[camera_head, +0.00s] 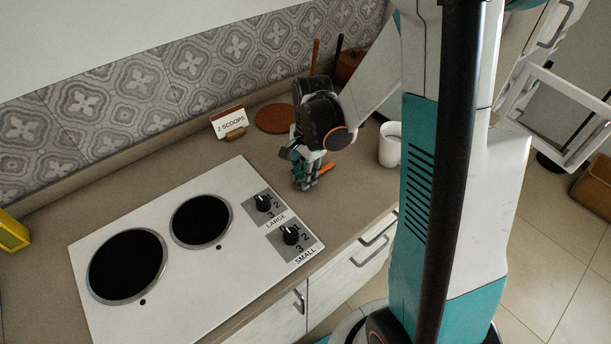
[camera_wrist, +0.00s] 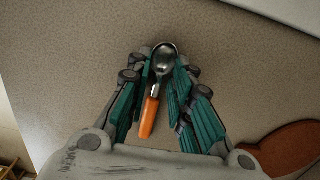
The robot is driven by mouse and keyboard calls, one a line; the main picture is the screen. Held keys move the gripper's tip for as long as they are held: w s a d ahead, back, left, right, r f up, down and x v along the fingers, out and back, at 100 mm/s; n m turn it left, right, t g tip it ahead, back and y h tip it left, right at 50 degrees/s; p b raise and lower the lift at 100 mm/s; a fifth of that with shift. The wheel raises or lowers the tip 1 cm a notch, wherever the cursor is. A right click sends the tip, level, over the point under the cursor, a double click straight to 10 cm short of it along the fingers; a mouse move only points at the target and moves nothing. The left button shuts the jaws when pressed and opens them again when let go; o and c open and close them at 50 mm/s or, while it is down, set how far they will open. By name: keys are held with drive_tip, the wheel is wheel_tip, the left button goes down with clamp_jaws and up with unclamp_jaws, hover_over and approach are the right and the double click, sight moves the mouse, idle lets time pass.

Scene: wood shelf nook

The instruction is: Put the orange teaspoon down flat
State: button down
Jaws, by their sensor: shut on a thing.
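The orange teaspoon has a metal bowl and an orange handle (camera_wrist: 149,117). In the wrist view it lies lengthwise between my fingers, bowl towards the fingertips and handle towards the palm. My gripper (camera_wrist: 161,62) is shut on it near the bowl. In the head view my gripper (camera_head: 304,184) points down, low over the counter (camera_head: 190,150), between the stove and the white mug. The orange handle (camera_head: 326,169) sticks out to its right; the bowl is hidden there by the fingers. I cannot tell whether the spoon touches the counter.
A white cooktop (camera_head: 185,245) with two black plates lies to the left. A white mug (camera_head: 390,145) stands right of my gripper. A round brown board (camera_head: 275,118) and a "2 SCOOPS" card (camera_head: 229,122) are behind. The counter's front edge is near.

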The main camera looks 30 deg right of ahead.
drive_tip(key=shift+s+f+b, duration=0.15)
drive_tip(key=shift+f+b, duration=0.15)
drive_tip(key=shift+b, duration=0.1)
drive_tip(key=c, duration=1.5)
unclamp_jaws()
drive_tip(key=shift+o, duration=0.3)
drive_tip(key=shift+r+p, duration=0.5)
drive_tip(key=shift+p, duration=0.05)
wheel_tip(320, 180, up, 12)
drive_tip(key=p, duration=0.3)
drive_tip(key=shift+w+d+f, duration=0.15)
drive_tip(key=shift+w+d, duration=0.05)
drive_tip(key=shift+d, duration=0.25)
